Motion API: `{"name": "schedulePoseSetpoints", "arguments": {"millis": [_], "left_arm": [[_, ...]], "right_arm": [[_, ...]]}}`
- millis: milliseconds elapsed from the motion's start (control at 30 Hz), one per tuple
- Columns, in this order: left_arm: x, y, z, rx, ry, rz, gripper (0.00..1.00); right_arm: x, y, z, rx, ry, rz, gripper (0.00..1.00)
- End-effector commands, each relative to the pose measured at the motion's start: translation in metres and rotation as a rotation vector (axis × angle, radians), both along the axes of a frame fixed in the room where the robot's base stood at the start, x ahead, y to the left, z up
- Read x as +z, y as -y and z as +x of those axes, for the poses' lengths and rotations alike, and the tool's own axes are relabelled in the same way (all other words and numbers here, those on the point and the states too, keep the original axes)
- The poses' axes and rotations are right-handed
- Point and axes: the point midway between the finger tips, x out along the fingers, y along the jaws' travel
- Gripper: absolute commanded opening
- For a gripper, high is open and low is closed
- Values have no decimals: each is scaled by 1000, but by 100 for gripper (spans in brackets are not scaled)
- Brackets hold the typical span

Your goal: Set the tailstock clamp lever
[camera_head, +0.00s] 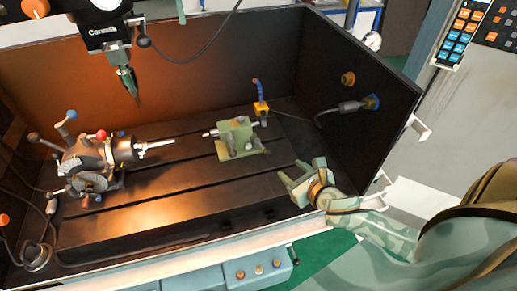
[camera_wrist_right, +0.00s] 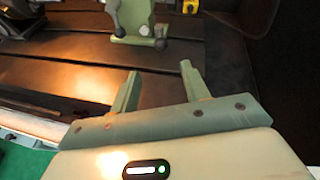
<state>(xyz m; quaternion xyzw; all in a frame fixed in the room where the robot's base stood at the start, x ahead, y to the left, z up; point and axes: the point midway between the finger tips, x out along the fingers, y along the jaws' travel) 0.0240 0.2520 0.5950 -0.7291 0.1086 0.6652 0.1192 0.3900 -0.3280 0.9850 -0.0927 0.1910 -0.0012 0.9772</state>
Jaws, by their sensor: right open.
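The green tailstock (camera_head: 238,138) stands on the dark slotted machine table, right of the middle in the head view. Its lower part also shows at the top of the right wrist view (camera_wrist_right: 135,22), with grey lever-like parts on its near side. I cannot tell for sure which of these is the clamp lever. My right gripper (camera_head: 293,180) is open and empty, in front and to the right of the tailstock, apart from it. Its two green fingers (camera_wrist_right: 157,88) point toward the tailstock in the right wrist view. My left gripper is not in view.
The indexing chuck (camera_head: 95,160) with several ball-ended levers stands on the left of the table. A Cermak spindle head (camera_head: 107,35) with a pointed tool hangs above. Dark enclosure walls (camera_head: 345,105) close the back and right. Bare table lies between chuck and tailstock.

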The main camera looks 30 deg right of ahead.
Motion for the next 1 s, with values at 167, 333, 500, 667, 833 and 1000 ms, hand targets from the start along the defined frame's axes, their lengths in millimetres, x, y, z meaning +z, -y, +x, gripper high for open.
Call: {"name": "schedulePoseSetpoints", "arguments": {"millis": [167, 333, 500, 667, 833, 1000], "left_arm": [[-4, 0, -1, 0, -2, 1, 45], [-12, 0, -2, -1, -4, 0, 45], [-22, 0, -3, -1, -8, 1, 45], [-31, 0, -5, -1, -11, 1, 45], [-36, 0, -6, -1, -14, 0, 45], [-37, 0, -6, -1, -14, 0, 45]], "right_arm": [[-8, 1, 17, 6, 1, -19, 46], [-23, 2, 55, 5, 2, -16, 46], [-41, 4, 95, 5, 0, -14, 46], [-53, 5, 126, 5, -2, -13, 46], [-61, 6, 145, 6, -2, -14, 46], [-62, 6, 151, 6, -2, -14, 46]]}}
